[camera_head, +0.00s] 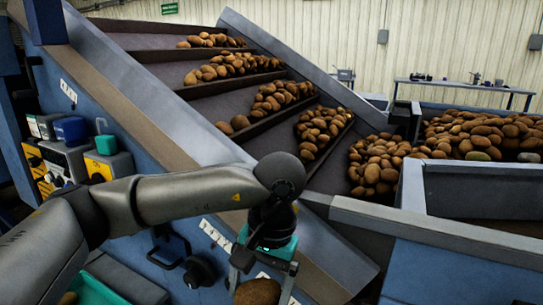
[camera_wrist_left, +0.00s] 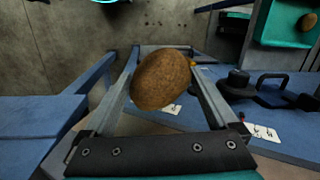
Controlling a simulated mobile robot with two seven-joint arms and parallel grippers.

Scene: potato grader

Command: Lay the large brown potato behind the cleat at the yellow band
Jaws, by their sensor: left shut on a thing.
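My left gripper (camera_head: 262,290) is at the bottom centre of the head view, in front of the conveyor's blue side wall. It is shut on a large brown potato (camera_head: 258,292). In the left wrist view the potato (camera_wrist_left: 162,80) sits between the two fingers of my left gripper (camera_wrist_left: 165,60). The inclined conveyor belt (camera_head: 225,104) has several dark cleats (camera_head: 273,121) across it, with brown potatoes (camera_head: 280,95) heaped along them. I cannot make out a yellow band on the belt. My right gripper is not in view.
The grey conveyor side rail (camera_head: 135,85) lies between the held potato and the belt. A control panel (camera_head: 75,160) stands at left. A potato-filled bin (camera_head: 480,135) is at right. A teal tray (camera_wrist_left: 285,40) holding a potato shows in the left wrist view.

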